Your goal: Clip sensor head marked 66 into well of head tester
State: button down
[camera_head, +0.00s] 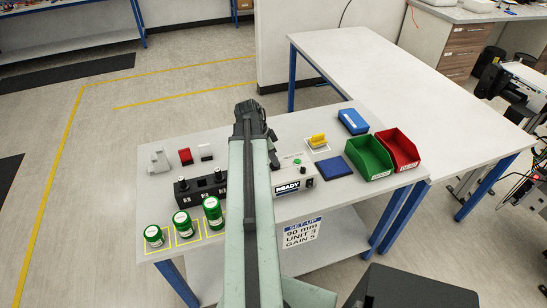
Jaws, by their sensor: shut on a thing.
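The head tester (293,187) is a pale box with a READY display and a green light, on the table right of my arm. My arm hides part of it, and I cannot make out its well. A black rack (200,193) with small labels stands left of my arm. Dark heads appear to stand in it, but their marks are too small to read. My gripper (250,112) is over the far edge of the table, beyond the tester. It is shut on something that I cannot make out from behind.
Green jars (183,223) stand in yellow squares at the front left. A yellow piece (318,140), a blue pad (333,168), a blue box (353,121), a green bin (371,155) and a red bin (398,149) are right.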

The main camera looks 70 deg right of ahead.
jog(key=shift+f, duration=0.25)
dwell(0.4)
jog(key=c, duration=1.2)
grip_release()
jog(key=p+v, duration=0.7)
jog(key=v, duration=0.1)
